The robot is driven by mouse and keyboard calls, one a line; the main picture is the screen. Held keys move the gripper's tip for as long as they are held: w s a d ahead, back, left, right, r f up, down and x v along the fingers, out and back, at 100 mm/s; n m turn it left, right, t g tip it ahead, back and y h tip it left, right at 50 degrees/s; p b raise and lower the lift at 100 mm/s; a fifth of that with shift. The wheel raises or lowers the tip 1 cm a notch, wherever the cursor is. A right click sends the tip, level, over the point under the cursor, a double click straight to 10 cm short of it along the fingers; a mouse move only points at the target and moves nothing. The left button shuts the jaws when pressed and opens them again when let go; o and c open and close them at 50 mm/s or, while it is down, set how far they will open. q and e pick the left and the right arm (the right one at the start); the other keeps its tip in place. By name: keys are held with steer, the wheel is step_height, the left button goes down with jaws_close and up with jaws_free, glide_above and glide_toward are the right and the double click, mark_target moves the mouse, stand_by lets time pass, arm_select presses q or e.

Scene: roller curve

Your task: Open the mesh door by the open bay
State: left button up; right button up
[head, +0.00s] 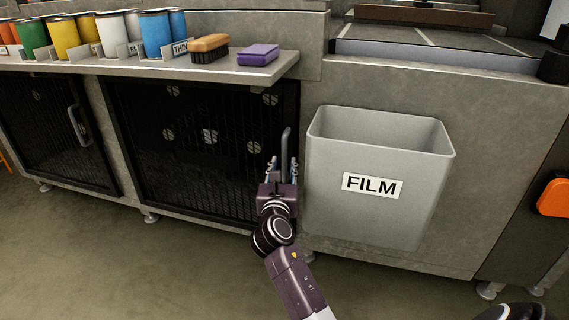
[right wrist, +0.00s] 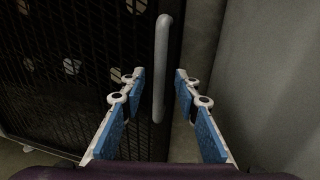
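The mesh door (head: 205,150) nearest the grey FILM bin is a black wire panel in a dark frame, and it looks shut. Its upright grey bar handle (head: 286,142) is at the door's right edge. My right gripper (head: 282,168) is at this handle. In the right wrist view the handle (right wrist: 161,65) stands upright between the two blue-padded fingers of my open right gripper (right wrist: 153,82), with a gap on both sides. I cannot tell how deep the handle sits between them. My left gripper is in neither view.
A grey FILM bin (head: 375,222) stands just right of the handle, close to my right gripper. Another mesh door (head: 55,135) is at the left. Paint cans (head: 118,30), a brush (head: 210,48) and a purple block (head: 258,54) stand on the ledge above. The floor in front is clear.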

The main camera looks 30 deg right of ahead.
mark_target(284, 160)
steer(key=shift+b+x, duration=0.65)
steer(key=shift+x, duration=1.55)
jaws_close()
